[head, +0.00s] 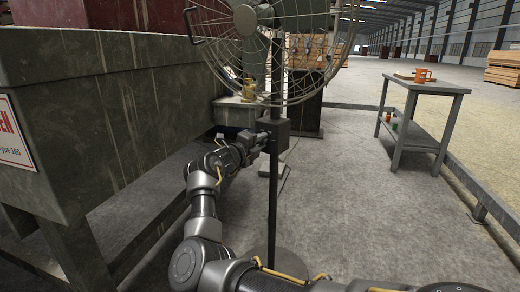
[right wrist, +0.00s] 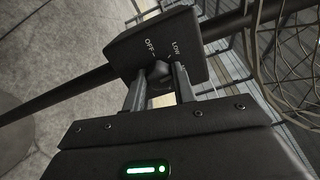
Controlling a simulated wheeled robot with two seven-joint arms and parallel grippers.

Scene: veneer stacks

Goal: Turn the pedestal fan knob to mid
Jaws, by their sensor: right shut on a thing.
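The pedestal fan (head: 273,195) stands upright in front of me, with a round wire cage at the top and a dark pole. Its dark control box (head: 276,128) is partway up the pole. In the right wrist view the box (right wrist: 140,42) shows the words OFF and LOW, and a further label is mostly hidden by a finger. My right gripper (head: 262,140) is at the box's left side, shut on the knob (right wrist: 158,71). The two fingers sit on either side of the knob. Which mark the knob points to I cannot tell. My left gripper is not in view.
A big grey-green machine (head: 100,110) with a red-lettered sign stands on the left. A small grey table (head: 430,85) with an orange mug (head: 423,75) stands at the right. The floor (head: 345,190) between fan and table is clear.

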